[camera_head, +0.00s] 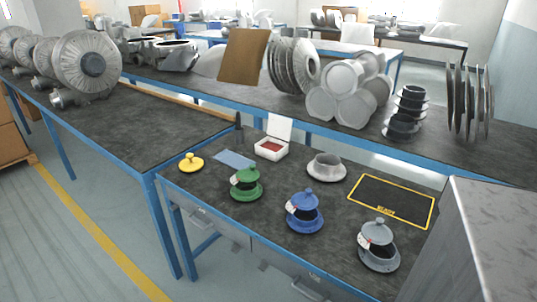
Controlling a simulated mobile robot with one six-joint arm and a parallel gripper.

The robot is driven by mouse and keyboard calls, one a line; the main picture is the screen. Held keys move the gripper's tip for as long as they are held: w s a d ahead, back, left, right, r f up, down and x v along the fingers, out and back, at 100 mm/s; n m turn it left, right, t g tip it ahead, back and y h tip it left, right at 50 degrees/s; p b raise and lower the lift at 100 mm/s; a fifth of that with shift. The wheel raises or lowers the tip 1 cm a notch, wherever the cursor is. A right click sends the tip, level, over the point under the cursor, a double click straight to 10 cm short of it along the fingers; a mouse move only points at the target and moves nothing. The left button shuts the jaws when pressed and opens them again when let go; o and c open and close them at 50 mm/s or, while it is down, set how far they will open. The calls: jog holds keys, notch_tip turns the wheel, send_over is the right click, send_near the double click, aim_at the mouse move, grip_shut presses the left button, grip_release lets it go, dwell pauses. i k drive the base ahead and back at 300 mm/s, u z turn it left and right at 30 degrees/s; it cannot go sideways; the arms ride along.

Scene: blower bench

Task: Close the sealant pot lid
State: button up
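A small white open container (268,155) with a red-brown inside stands near the back of the near bench, left of centre. Its white lid (279,128) stands up at its back edge, open. It is the only thing here with a raised lid, so it fits the sealant pot, but I can read no label on it. My gripper is not in view.
On the near bench stand knobbed green (246,186), blue (304,216) and grey (378,252) flanged parts, a yellow knobbed piece (191,163), a blue-grey flat piece (234,160) and a light grey ring (326,169). The yellow-outlined mat (390,199) is bare. A grey block (484,240) fills the right.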

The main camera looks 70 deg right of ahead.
aim_at(279, 126)
jog(key=u, duration=1.2)
jog(key=i, duration=0.35)
jog(key=u, duration=0.85)
jog(key=k, duration=0.15)
jog(key=z, duration=3.75)
